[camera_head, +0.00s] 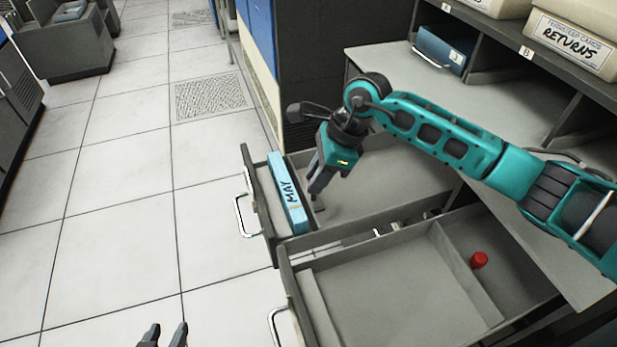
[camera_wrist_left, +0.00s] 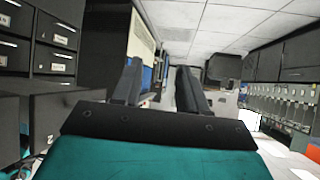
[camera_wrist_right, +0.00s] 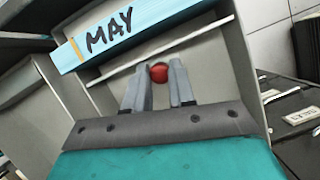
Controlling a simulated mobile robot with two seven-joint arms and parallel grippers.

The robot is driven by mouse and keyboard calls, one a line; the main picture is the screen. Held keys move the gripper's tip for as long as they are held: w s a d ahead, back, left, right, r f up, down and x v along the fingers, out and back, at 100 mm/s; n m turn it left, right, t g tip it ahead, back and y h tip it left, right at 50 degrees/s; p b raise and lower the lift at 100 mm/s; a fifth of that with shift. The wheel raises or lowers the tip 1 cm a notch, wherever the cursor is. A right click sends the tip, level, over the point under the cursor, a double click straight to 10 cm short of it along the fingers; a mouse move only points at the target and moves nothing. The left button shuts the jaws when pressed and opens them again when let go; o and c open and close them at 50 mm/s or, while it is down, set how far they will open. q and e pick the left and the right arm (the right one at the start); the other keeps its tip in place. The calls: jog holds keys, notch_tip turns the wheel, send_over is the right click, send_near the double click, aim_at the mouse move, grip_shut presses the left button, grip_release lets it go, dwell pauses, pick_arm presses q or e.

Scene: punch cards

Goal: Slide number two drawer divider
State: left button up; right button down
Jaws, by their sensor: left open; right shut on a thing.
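My right gripper (camera_head: 318,188) reaches down into the farther open drawer (camera_head: 370,195), just right of a blue block marked MAY (camera_head: 288,193). In the right wrist view its fingers (camera_wrist_right: 159,82) are shut on a red knob (camera_wrist_right: 159,72). A thin pale edge (camera_wrist_right: 190,42), seemingly the divider, runs between the knob and the MAY block (camera_wrist_right: 112,35). The knob is hidden in the head view. The nearer open drawer (camera_head: 375,280) has a cross wall (camera_head: 465,275) with a red knob (camera_head: 479,260) beside it. My left gripper (camera_head: 163,336) is open and empty, left of the drawers.
Both drawers have front handles (camera_head: 246,214). A grey desk (camera_head: 450,100) stands above them, with a blue binder (camera_head: 443,50) in a cubby and a box marked RETURNS (camera_head: 570,45) on its shelf. The tiled floor (camera_head: 120,210) at left is clear.

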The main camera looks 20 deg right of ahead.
jog(key=d+b, duration=0.1)
jog(key=d, duration=0.5)
jog(key=d+b, duration=0.2)
jog(key=d, duration=0.3)
jog(key=shift+w+d, duration=0.2)
jog(key=shift+d, duration=0.15)
jog(key=c, duration=1.2)
grip_release()
jog(key=p+v, duration=0.1)
jog(key=v, duration=1.2)
jog(key=shift+a, duration=0.1)
